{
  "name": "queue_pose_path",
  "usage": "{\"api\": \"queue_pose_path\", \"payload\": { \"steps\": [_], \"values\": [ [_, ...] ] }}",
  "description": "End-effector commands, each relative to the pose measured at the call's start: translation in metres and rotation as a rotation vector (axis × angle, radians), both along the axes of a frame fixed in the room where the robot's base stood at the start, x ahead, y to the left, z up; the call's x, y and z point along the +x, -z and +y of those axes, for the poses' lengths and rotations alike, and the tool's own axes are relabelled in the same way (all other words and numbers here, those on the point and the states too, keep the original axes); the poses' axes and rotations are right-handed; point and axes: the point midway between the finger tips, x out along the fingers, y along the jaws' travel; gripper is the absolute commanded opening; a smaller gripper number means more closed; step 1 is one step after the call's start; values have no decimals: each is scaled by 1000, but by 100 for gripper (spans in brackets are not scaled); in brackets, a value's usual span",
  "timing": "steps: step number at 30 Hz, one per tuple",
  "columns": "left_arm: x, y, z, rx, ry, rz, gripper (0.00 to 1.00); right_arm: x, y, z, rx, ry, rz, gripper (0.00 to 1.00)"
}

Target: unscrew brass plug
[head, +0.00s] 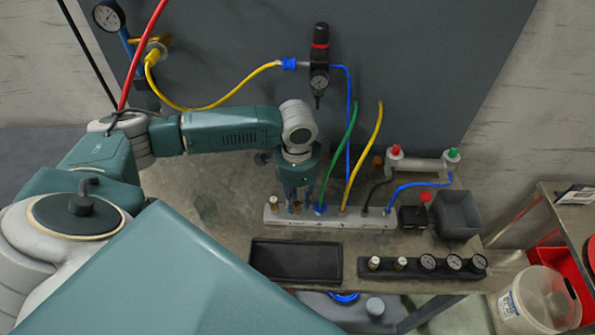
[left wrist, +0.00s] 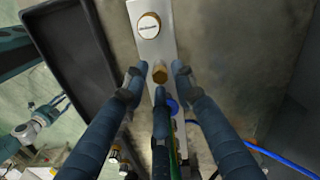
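The brass plug (left wrist: 160,72) sits in the pale manifold bar (left wrist: 155,55) and shows end-on in the left wrist view. In the head view the manifold bar (head: 330,218) lies along the bench, and my gripper largely hides the plug. My left gripper (head: 297,202) points down over the bar's left part. In the left wrist view its fingers (left wrist: 158,79) are spread around the plug, with gaps at the left and right. Contact by the middle finger cannot be told. My right gripper is not in view.
Green, yellow, black and blue hoses (head: 350,150) rise close to the right of my gripper. A black tray (head: 296,260) lies in front of the bar. A gauge block (head: 427,265) and dark bin (head: 457,214) stand to the right. Bare bench lies left.

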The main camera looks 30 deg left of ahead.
Motion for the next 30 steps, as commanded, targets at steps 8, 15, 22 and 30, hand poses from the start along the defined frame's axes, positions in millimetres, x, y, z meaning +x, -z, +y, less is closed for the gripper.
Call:
{"api": "queue_pose_path", "payload": {
  "steps": [8,15,22,30],
  "values": [
    [0,1,0,0,-2,0,0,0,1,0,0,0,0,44],
    [0,0,0,0,-7,0,0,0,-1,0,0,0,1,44],
    [-2,-9,-1,-2,-259,6,0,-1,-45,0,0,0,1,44],
    [0,0,-1,-3,-728,1,0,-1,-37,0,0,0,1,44]
  ]
}}
